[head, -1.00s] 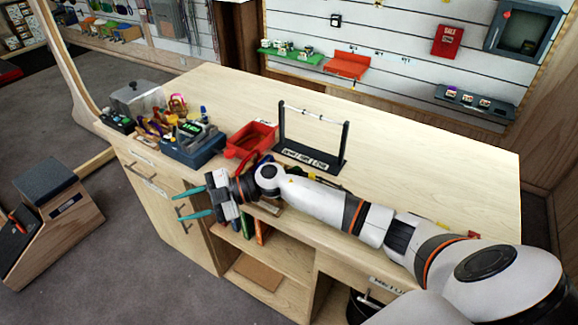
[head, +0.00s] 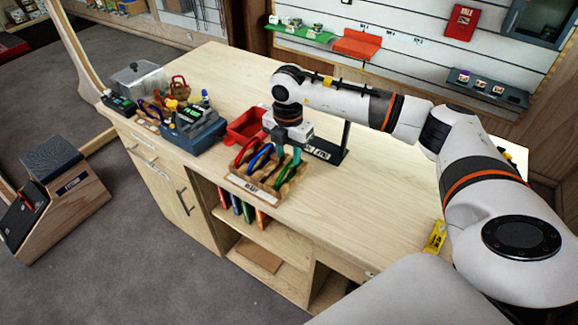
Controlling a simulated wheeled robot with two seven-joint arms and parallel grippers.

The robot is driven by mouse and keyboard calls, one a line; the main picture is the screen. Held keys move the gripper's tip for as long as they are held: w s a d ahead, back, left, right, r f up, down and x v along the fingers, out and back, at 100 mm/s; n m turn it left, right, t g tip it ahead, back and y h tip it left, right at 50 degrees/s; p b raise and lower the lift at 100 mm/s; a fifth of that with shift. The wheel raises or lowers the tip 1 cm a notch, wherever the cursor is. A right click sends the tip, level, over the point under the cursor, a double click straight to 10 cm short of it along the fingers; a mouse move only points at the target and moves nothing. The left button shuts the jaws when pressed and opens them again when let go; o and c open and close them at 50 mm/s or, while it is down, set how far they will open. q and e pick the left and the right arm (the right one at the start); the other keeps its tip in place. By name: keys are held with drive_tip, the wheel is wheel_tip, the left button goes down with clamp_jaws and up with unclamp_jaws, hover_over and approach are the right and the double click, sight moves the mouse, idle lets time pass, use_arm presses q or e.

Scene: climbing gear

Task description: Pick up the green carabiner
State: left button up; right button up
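A wooden rack (head: 251,189) with a white label stands near the counter's front edge and holds a row of carabiners. A red carabiner (head: 243,153) and a blue carabiner (head: 259,158) stand at its left. My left gripper is not in view.
A red tray (head: 243,128) and a dark stand (head: 330,151) are close behind the gripper. A blue-grey device (head: 194,134) and a clear box (head: 139,78) are at the left. A yellow item (head: 435,237) lies at the front right. The counter's back is clear.

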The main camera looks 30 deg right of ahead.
sight(289, 164)
drive_tip(key=shift+d+f+p, duration=0.1)
drive_tip(key=shift+f+p, duration=0.35)
drive_tip(key=shift+f, duration=0.2)
wheel_tip(289, 164, down, 4)
drive_tip(key=shift+w+d+r+p, duration=0.15)
drive_tip(key=shift+r+p, duration=0.05)
drive_tip(key=shift+p, duration=0.65)
drive_tip(key=shift+f, duration=0.45)
drive_tip(key=shift+c, duration=0.4)
clamp_jaws()
